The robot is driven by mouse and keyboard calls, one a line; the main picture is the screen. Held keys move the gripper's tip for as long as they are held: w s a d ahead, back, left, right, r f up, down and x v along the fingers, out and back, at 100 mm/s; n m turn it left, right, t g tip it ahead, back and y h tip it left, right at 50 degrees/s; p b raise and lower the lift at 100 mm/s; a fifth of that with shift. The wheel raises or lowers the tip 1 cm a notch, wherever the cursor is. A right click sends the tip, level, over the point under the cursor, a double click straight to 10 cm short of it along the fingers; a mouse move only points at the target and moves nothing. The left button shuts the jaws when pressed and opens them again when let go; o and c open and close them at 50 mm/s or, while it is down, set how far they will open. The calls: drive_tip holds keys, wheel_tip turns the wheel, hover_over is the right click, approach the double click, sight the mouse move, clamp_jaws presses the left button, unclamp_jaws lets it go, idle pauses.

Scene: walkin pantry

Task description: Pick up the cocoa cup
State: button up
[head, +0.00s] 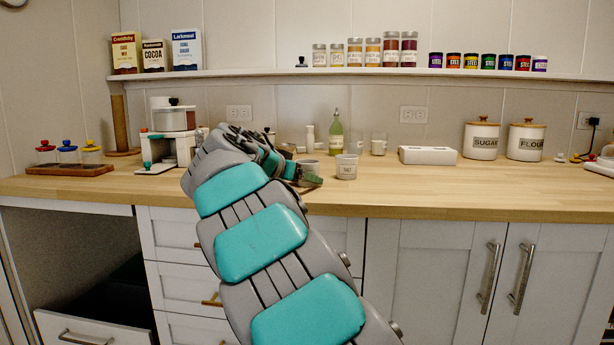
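A small grey cup (309,166) stands on the wooden counter, partly hidden behind my gripper. I cannot read a label on it, so I cannot tell whether it is the cocoa cup. A similar cup (346,167) to its right carries a dark label that seems to read SALT. My gripper (308,182) is low over the counter, in front of the grey cup and left of the labelled cup. My own arm hides much of it, and I cannot tell whether its fingers are open or shut.
A white and teal machine (155,150) stands left of my arm. A green bottle (336,135), a white box (427,155) and sugar (482,140) and flour (527,141) canisters stand along the counter. A COCOA box (153,57) is on the shelf. The counter's front right is clear.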

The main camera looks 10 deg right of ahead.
drive_tip(key=c, duration=1)
drive_tip(key=shift+o, duration=0.2)
drive_tip(key=shift+r, duration=0.15)
